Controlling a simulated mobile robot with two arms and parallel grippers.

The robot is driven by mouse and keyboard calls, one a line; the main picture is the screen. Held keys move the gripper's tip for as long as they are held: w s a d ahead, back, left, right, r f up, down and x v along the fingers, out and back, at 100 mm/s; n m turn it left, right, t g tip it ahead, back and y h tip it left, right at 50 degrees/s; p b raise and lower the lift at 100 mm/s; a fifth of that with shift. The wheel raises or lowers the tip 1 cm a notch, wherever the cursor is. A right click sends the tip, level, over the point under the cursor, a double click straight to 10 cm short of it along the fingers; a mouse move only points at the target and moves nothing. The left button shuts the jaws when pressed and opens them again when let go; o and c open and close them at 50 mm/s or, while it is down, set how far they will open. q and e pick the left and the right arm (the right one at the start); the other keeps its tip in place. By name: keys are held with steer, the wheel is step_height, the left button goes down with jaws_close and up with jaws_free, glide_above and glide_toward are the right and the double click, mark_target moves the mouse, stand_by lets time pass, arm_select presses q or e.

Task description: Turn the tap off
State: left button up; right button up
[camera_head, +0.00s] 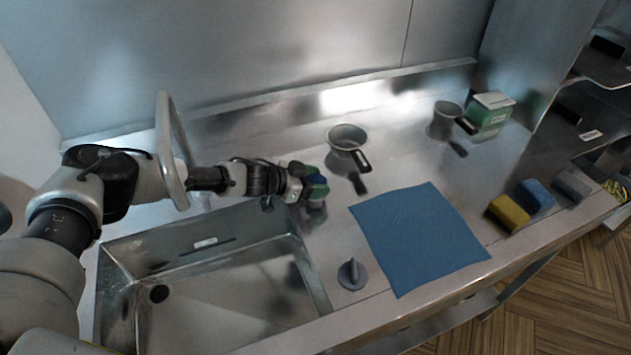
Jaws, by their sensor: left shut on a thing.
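No water stream is visible. My left arm reaches in from the left past the spout. My left gripper (300,187) is beyond the sink's back right corner, shut on a small blue and green thing (317,190). The gripper partly hides it, and I cannot tell whether it is part of the tap. No tap handle is clearly visible. My right gripper is not in view.
Right of the sink are a grey knobbed disc (352,274) and a blue cloth (420,240). Behind them are a small pan (347,136), another pan (446,115) and a green and white box (490,112). Yellow (508,213), blue (536,196) and grey (571,185) blocks lie at right.

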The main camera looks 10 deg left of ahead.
arm_select(q)
steer(key=o, duration=0.9)
steer(key=v, duration=1)
steer(key=shift+s+a+r+b, duration=0.1)
steer(key=shift+s+a+b, duration=0.1)
steer(key=shift+a+b, duration=0.1)
